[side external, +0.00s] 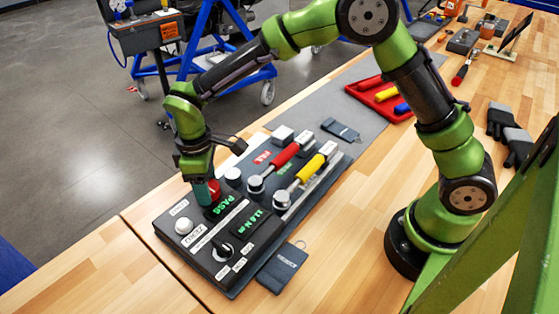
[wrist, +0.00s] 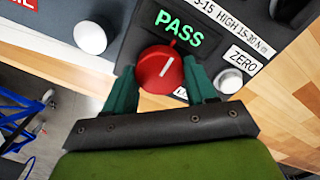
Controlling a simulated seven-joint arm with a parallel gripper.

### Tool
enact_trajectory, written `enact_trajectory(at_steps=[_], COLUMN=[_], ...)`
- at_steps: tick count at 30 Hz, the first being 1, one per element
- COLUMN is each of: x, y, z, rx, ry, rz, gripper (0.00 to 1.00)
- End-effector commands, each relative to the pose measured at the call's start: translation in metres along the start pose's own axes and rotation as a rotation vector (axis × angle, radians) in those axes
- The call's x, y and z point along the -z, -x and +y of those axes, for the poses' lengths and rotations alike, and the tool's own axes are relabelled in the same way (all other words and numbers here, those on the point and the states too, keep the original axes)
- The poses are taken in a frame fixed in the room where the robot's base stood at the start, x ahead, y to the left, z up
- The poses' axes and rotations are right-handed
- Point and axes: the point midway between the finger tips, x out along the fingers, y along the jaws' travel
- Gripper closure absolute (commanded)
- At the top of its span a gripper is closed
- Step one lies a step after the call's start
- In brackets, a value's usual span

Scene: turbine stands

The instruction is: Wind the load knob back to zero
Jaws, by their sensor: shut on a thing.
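The red load knob (wrist: 160,69) sits on the dark tester panel (side external: 170,237), below a green PASS display in the wrist view. A white line on its face points up and slightly right. My gripper (wrist: 163,78) is shut on the red knob, with one teal finger on each side. In the side view my gripper (side external: 206,192) comes down from above onto the red knob (side external: 215,188), which the fingers partly hide. A second display (side external: 256,221) reads about 12.0 Nm. The knob's own scale is not readable.
A white button (side external: 184,226) by the ZERO label and a black selector knob (side external: 222,250) are close by. Red-handled (side external: 284,156) and yellow-handled (side external: 309,170) wrenches lie across the stand to the right. A dark REJECT tag (side external: 283,267) lies in front.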

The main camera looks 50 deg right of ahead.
Motion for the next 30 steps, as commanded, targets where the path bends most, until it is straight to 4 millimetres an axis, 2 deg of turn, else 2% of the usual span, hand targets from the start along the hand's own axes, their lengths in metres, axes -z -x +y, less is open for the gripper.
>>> enact_trajectory(at_steps=[16, 17, 21, 30], x=[0.001, 0.001, 0.0008, 0.0004], y=[0.0013, 0.0013, 0.001, 0.0017], z=[0.0003, 0.0003, 0.0002, 0.0001], rx=[-0.002, -0.002, -0.002, -0.001], ry=[0.027, 0.027, 0.026, 0.024], rz=[0.004, 0.004, 0.003, 0.002], gripper=[0.74, 0.4, 0.19, 0.19])
